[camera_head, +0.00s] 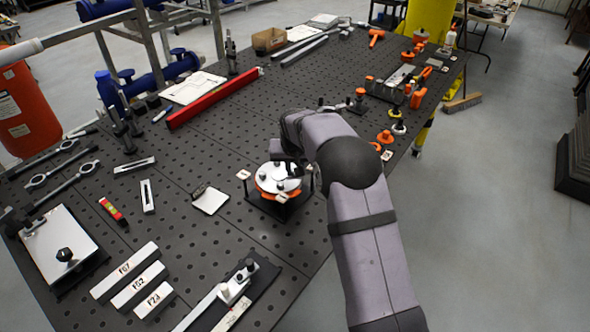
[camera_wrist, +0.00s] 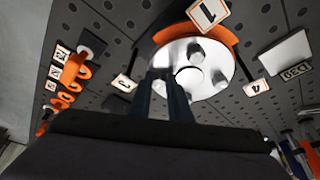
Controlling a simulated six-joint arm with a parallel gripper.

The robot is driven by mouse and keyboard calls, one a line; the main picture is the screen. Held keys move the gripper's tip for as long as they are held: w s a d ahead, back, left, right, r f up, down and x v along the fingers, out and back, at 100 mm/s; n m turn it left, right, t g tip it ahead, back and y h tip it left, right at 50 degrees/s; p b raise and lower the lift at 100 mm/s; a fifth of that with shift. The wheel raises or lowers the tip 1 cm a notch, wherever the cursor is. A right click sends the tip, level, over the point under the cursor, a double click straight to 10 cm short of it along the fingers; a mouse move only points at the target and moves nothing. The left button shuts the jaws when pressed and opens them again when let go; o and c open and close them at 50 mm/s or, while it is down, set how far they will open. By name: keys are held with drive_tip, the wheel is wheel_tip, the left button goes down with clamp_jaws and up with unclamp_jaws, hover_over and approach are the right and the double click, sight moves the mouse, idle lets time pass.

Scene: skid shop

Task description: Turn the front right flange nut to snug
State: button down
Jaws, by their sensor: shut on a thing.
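The flange is a white disc with an orange ring (camera_head: 270,183) on a dark stand, with several grey nuts on its face. In the wrist view the white disc (camera_wrist: 207,93) fills the upper middle, with two nuts plain to see, an upper nut (camera_wrist: 196,53) and a right nut (camera_wrist: 219,80). My gripper (camera_wrist: 169,80) reaches over the disc's left side, its fingers close together on a flange nut that they mostly hide. In the head view my gripper (camera_head: 291,165) is at the flange's far side, partly hidden by my arm. I cannot tell which numbered nut it holds.
Small numbered tags stand around the flange, such as the "1" tag (camera_wrist: 208,14) and "4" tag (camera_wrist: 257,87). A red level (camera_head: 212,98) lies further back. Orange parts (camera_head: 385,137) are on the right.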

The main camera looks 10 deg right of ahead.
drive_tip(key=c, duration=1.9)
unclamp_jaws()
drive_tip(key=shift+n, duration=0.4)
